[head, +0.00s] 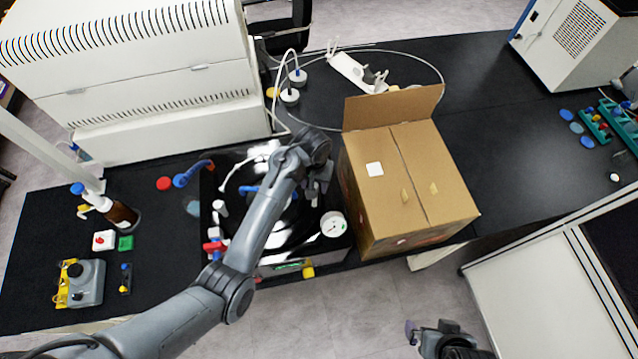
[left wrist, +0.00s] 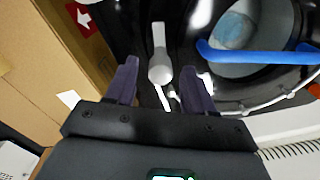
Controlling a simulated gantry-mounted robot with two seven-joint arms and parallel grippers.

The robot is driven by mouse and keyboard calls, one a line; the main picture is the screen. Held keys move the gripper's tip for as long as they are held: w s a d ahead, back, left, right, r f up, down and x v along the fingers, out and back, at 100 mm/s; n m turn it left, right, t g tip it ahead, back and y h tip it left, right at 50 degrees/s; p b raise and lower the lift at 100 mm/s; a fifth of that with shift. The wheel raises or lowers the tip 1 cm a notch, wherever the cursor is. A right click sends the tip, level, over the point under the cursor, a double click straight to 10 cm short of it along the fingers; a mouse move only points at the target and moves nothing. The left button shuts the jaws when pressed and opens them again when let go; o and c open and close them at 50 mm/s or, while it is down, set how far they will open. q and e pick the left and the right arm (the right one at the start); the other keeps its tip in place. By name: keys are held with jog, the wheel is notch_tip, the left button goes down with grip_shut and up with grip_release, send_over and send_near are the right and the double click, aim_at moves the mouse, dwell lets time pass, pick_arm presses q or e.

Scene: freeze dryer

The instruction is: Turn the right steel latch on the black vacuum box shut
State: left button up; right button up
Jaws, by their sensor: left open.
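The black vacuum box (head: 290,232) stands on the bench, left of the cardboard box, partly hidden by my left arm. Its round lid carries a blue handle, which shows in the left wrist view (left wrist: 255,55). The right steel latch (left wrist: 158,62), a pale lever with a round knob, lies between the two fingers of my open left gripper (left wrist: 160,82) in the left wrist view; I cannot tell whether either finger touches it. In the head view my left gripper (head: 318,188) is over the box's right side and hides the latch. My right gripper (head: 418,332) is at the bottom edge, partly cut off.
An open-flapped cardboard box (head: 415,190) stands close to the right of my left gripper. A round gauge (head: 333,224) sits at the vacuum box's front right. A large white machine (head: 150,80) stands behind left. The bench right of the carton is mostly clear.

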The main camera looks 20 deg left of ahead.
pick_arm(q)
jog(key=shift+f, duration=0.45)
grip_shut()
